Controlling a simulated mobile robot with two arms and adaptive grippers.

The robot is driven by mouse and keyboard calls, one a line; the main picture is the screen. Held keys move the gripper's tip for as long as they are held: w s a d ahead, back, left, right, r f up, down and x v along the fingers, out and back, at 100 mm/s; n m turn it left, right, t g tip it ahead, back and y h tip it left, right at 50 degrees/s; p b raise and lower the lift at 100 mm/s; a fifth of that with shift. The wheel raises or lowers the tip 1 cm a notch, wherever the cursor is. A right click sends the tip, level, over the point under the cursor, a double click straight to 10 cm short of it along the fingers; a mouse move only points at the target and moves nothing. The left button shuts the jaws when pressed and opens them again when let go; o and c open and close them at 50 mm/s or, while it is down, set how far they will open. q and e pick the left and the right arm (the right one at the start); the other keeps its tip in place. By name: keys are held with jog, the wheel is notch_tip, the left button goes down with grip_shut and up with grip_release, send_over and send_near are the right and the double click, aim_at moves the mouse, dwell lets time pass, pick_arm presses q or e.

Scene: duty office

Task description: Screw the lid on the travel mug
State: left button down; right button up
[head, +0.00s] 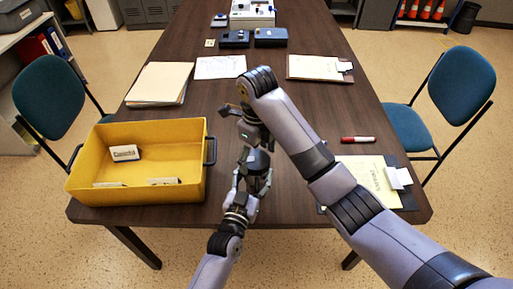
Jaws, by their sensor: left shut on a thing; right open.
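The travel mug (258,160) appears as a grey and dark shape near the front middle of the table, largely covered by my grippers. My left gripper (254,179) comes up from the front edge and is shut around it. My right gripper (250,133) is open just above and behind the mug's top, under my bent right arm. I cannot tell whether it touches the mug. The lid cannot be made out apart from the mug and the gripper parts.
A yellow crate (194,190) with several small labelled boxes stands at the left. A clipboard (408,195) and a red marker (357,140) lie at the right. Folders (160,84), papers (220,67) and dark boxes (270,37) lie farther back. Blue chairs (462,82) flank the table.

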jog(key=n, duration=0.2)
jog(key=r+n, duration=0.1)
jog(key=n, duration=0.4)
jog(key=shift+w+a+r, duration=0.2)
jog(key=shift+w+r, duration=0.05)
jog(key=n, duration=0.3)
jog(key=r+n, duration=0.1)
jog(key=n, duration=0.2)
jog(key=shift+a+r, duration=0.1)
jog(key=n, duration=0.3)
jog(key=r+n, duration=0.1)
jog(key=n, duration=0.2)
jog(key=shift+w+a, duration=0.1)
jog(key=n, duration=0.4)
jog(key=shift+r+n, duration=0.3)
jog(key=shift+r, duration=0.05)
jog(key=n, duration=0.4)
jog(key=shift+r, duration=0.25)
jog(key=n, duration=0.4)
jog(key=shift+r, duration=0.3)
jog(key=n, duration=0.4)
jog(key=shift+s+d+r, duration=0.2)
jog(key=shift+r, duration=0.05)
jog(key=n, duration=0.3)
jog(key=shift+d+r+n, duration=0.1)
jog(key=shift+r+n, duration=0.1)
jog(key=shift+n, duration=0.1)
jog(key=n, duration=0.4)
jog(key=shift+s+d+r, duration=0.15)
jog(key=shift+s+r, duration=0.05)
